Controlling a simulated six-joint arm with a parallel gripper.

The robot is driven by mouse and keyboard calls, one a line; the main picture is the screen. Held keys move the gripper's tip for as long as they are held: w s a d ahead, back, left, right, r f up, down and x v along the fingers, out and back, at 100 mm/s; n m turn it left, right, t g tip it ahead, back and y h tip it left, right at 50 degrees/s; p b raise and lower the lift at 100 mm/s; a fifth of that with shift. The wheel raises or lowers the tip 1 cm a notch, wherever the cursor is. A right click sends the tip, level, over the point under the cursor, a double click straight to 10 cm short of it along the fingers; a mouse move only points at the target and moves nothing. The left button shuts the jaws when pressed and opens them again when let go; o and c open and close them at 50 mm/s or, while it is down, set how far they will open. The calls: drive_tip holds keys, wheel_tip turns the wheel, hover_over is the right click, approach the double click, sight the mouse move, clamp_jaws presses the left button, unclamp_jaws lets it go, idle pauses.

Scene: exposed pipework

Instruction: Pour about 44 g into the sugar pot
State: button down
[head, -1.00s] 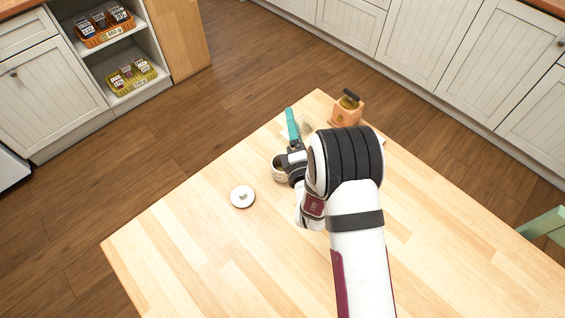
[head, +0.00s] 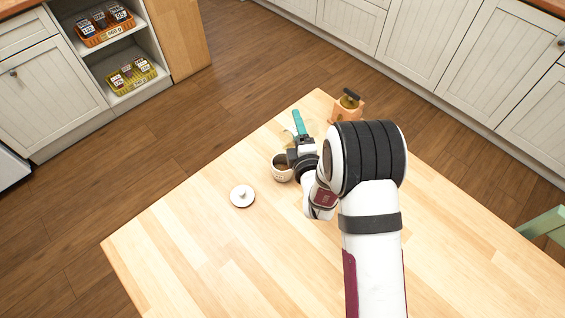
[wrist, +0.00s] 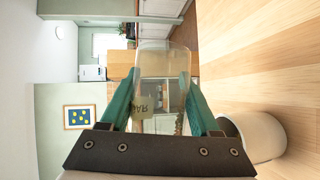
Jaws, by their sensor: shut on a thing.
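My gripper (head: 299,124) has teal fingers and is shut on a clear container (wrist: 160,90), which sits between the fingers in the wrist view. The container has a label with partly legible letters, and a little brownish matter shows along its table-side wall. In the head view the container is mostly hidden by the gripper. The open cream pot (head: 281,173), taken as the sugar pot, stands upright on the table just below and left of the gripper. Its inside looks dark; its fill is unclear. It also shows in the wrist view (wrist: 262,136), beside the right finger. The white lid (head: 242,196) lies apart, left of the pot.
An orange-brown wooden box with a dark handle (head: 347,105) stands at the table's far corner, beyond the gripper. The table (head: 200,260) is clear at left and front. Shelves with an orange basket (head: 104,30) and a yellow basket (head: 132,80) stand across the floor.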

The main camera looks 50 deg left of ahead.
drive_tip(key=f+m+g, duration=0.1)
drive_tip(key=m, duration=0.1)
drive_tip(key=f+m+g+h, duration=0.1)
drive_tip(key=m+g, duration=0.1)
drive_tip(key=w+f+m+g, duration=0.1)
drive_tip(key=m+g, duration=0.1)
drive_tip(key=shift+w+f+b, duration=0.1)
drive_tip(key=shift+b, duration=0.3)
drive_tip(key=w+f+m+g, duration=0.2)
drive_tip(key=f, duration=0.1)
drive_tip(key=shift+d, duration=0.1)
drive_tip(key=m+g, duration=0.1)
drive_tip(key=w+m+g, duration=0.1)
drive_tip(key=shift+w+f+g+b, duration=0.2)
drive_tip(key=shift+f+g+b, duration=0.1)
drive_tip(key=shift+f+b, duration=0.1)
drive_tip(key=shift+d, duration=0.15)
